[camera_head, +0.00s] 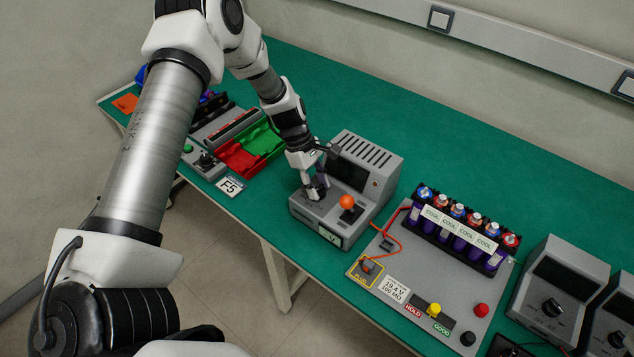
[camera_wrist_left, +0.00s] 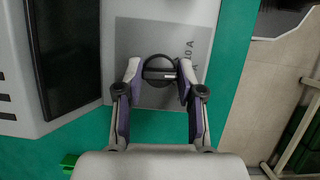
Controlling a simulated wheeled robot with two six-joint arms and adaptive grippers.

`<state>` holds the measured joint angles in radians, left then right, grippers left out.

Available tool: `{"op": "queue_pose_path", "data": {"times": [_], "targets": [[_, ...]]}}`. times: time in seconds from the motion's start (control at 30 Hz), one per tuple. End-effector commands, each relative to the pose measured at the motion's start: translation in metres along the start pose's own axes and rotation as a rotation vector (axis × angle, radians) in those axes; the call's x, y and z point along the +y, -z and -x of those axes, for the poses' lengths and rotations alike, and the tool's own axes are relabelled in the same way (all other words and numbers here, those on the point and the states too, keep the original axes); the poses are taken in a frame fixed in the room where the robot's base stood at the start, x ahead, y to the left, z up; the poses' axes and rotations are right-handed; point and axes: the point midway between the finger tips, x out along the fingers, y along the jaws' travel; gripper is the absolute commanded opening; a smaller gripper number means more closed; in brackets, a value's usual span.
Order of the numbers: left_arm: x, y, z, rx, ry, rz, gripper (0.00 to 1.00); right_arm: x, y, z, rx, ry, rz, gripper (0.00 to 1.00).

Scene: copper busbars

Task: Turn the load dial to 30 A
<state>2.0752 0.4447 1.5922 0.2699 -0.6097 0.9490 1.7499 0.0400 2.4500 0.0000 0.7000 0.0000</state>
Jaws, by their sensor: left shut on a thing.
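The load dial is a dark round knob (camera_wrist_left: 159,68) with a raised bar across it. It sits on the sloped front panel of a grey load unit (camera_head: 375,158) with a dark screen. My left gripper (camera_wrist_left: 160,72) is shut on the dial, one fingertip on each side of it. In the head view the left gripper (camera_head: 316,190) reaches down onto the panel and hides the dial. Part of a printed scale ending in "0 A" shows beside the knob; I cannot tell which value the dial points to. My right gripper is not in view.
An orange ball-topped lever (camera_head: 347,202) stands close to the gripper on the same unit. An orange cable (camera_head: 378,228) runs to a board with a battery pack (camera_head: 460,228). Red and green trays (camera_head: 238,158) lie to the left. Green bench behind is clear.

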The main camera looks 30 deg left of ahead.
Motion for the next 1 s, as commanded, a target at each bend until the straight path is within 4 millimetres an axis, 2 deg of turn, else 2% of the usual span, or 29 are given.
{"op": "queue_pose_path", "data": {"times": [0.6, 1.0], "targets": [[0.0004, 0.0, -0.0036, -0.001, 0.222, -0.518, 0.03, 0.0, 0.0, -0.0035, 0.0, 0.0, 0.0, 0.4], [0.0005, -0.0008, -0.0034, -0.004, 0.296, -0.698, 0.03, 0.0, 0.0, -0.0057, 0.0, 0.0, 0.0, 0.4]]}}
